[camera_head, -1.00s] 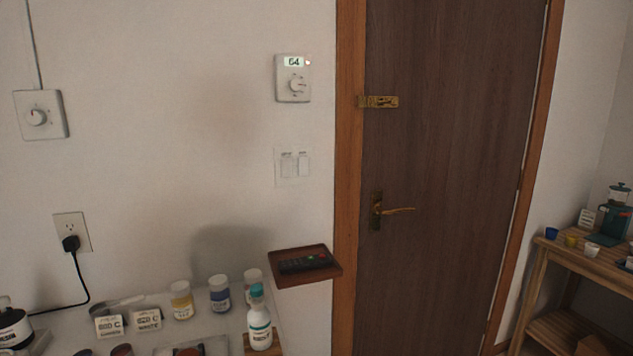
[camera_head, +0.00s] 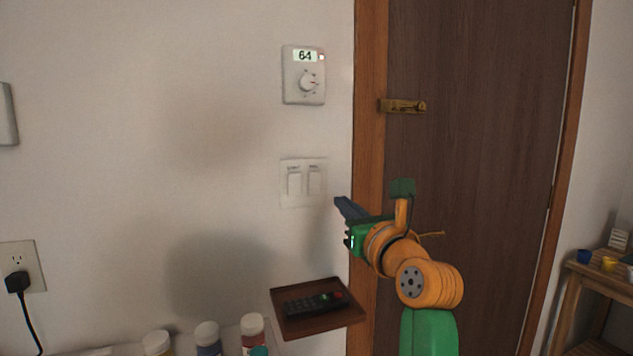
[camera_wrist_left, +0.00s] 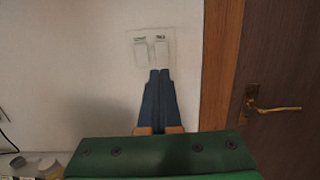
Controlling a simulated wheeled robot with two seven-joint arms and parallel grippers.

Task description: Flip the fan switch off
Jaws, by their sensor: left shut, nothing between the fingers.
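A white wall plate (camera_head: 303,199) with two rocker switches sits beside the door frame. Small labels are above the left switch (camera_head: 294,184) and the right switch (camera_head: 314,183), too small to read surely, so I cannot tell which is the fan switch or how each is set. My left gripper (camera_head: 341,203) is shut and empty, its dark blue fingers to the lower right of the plate in the head view. In the left wrist view the fingertips (camera_wrist_left: 160,74) overlap the plate's lower part, below the right switch (camera_wrist_left: 162,52). Contact cannot be told. My right gripper is out of view.
A thermostat (camera_head: 304,75) reading 64 is above the plate. A brown wall shelf (camera_head: 323,319) with a black remote (camera_head: 312,304) juts out below. A brown door (camera_head: 480,120) with a brass latch (camera_head: 403,106) is at right. Bottles stand low at left.

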